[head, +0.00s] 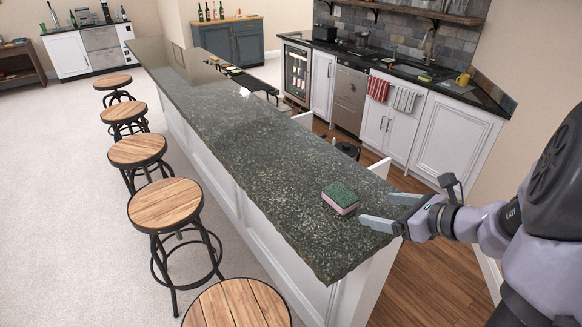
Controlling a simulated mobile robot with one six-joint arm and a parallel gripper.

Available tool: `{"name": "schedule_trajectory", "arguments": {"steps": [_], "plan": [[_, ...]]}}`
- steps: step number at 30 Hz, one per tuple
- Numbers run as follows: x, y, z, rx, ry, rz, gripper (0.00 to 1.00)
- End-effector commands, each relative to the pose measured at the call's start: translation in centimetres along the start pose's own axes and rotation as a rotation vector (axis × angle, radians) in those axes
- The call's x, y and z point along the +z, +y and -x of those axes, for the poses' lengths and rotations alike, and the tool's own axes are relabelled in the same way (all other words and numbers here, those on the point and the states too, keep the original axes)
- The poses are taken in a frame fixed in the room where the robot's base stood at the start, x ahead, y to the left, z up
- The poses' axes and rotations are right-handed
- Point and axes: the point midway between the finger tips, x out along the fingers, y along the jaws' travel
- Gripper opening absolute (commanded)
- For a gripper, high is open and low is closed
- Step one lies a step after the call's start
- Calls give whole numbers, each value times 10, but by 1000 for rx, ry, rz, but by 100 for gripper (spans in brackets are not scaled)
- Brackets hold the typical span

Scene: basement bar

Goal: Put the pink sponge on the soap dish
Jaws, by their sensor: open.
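A sponge (340,197) with a green top and a pink lower body lies flat on the near end of the dark stone bar counter. My gripper (375,210) is open and empty, just right of the sponge. Its two fingers point left toward the sponge, apart from each other, and I see nothing between them. I cannot make out a soap dish for certain; a small yellow-green item (425,78) lies on the back counter by the sink, too small to tell.
The long bar counter (240,130) is mostly clear, with a small white item (244,92) farther along. Several wooden stools (166,204) stand along its left side. The back counter holds a yellow mug (463,79) and a faucet (428,45). Red (378,88) and grey striped towels (404,99) hang below.

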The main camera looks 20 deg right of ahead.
Motion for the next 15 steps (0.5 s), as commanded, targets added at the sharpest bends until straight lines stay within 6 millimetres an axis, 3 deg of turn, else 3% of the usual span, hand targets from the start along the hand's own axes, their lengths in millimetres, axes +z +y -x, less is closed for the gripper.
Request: {"name": "schedule_trajectory", "arguments": {"steps": [1,4,12,15], "plan": [[-9,-10,0,-24,-12,-46,85],[-12,-16,-15,-35,-21,-70,85],[-9,-17,-95,-32,-19,-64,85],[-7,-18,-112,-34,-20,-64,85]]}}
